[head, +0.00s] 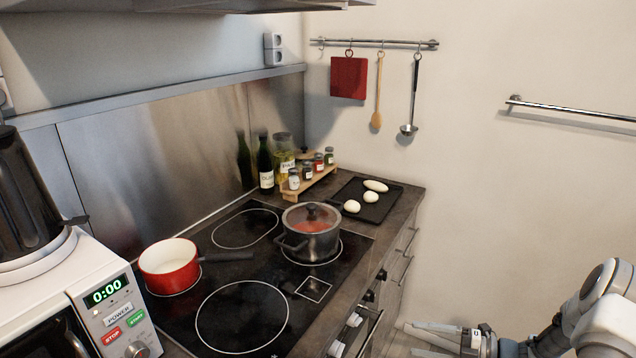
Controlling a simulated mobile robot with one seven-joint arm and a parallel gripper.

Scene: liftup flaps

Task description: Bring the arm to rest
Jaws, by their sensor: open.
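My gripper (412,338) shows at the bottom right of the head view, pointing left. It is open, and I see nothing between its fingers. My arm (560,335) reaches in from the right edge, low and bent. The gripper is in front of the pale wall, to the right of the counter's drawer fronts. I cannot tell how far its fingertips are from the drawer handles. The lower edge of the frame cuts off part of the arm.
A stove (185,320) holds a red saucepan (168,265) and a lidded pot (310,240). A microwave (60,285) stands at the left. A black tray (390,205) with white pieces lies at the counter's far end. Drawers (395,265) line the counter's right side. A rail (570,110) is on the wall.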

